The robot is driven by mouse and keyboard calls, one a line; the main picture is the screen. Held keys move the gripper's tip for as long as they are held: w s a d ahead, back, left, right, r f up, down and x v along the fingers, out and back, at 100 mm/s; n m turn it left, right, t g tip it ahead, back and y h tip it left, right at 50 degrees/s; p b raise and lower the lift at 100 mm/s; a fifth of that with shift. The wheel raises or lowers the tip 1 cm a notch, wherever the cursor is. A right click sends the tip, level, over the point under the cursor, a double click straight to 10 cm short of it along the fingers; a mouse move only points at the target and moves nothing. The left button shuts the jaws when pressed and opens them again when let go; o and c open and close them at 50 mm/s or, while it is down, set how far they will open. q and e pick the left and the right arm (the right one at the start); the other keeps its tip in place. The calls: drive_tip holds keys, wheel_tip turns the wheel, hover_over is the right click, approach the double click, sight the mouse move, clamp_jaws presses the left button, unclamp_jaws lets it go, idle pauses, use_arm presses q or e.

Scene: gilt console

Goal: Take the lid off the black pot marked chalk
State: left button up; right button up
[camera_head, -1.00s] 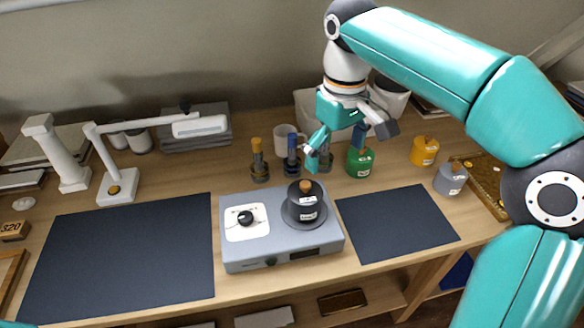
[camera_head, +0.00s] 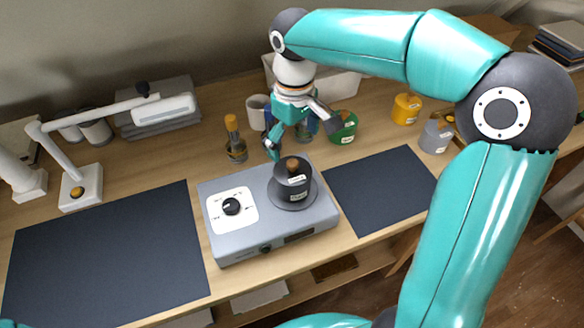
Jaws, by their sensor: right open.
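The black pot (camera_head: 291,187) stands upright on the round plate of a grey device (camera_head: 270,232). Its dark lid (camera_head: 292,169) with a brown knob is on it; its pale labels are too small to read. My right gripper (camera_head: 304,139) is open and empty, pointing down just behind and above the pot. Its left finger is close to the lid's back left, apart from it as far as I can tell. My left gripper is out of view.
A green pot (camera_head: 343,128), a yellow pot (camera_head: 406,108) and a grey pot (camera_head: 435,136) stand to the right. A bottle with an orange top (camera_head: 235,140) and a cup (camera_head: 257,112) stand to the left of my gripper. Dark mats (camera_head: 105,250) flank the device.

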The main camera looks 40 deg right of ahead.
sight(293, 163)
drive_tip(key=shift+a+f+p, duration=0.2)
drive_tip(key=shift+f+p, duration=0.25)
drive_tip(key=shift+f, duration=2.95)
drive_tip(key=shift+c, duration=0.2)
drive_tip(key=shift+s, duration=0.15)
clamp_jaws()
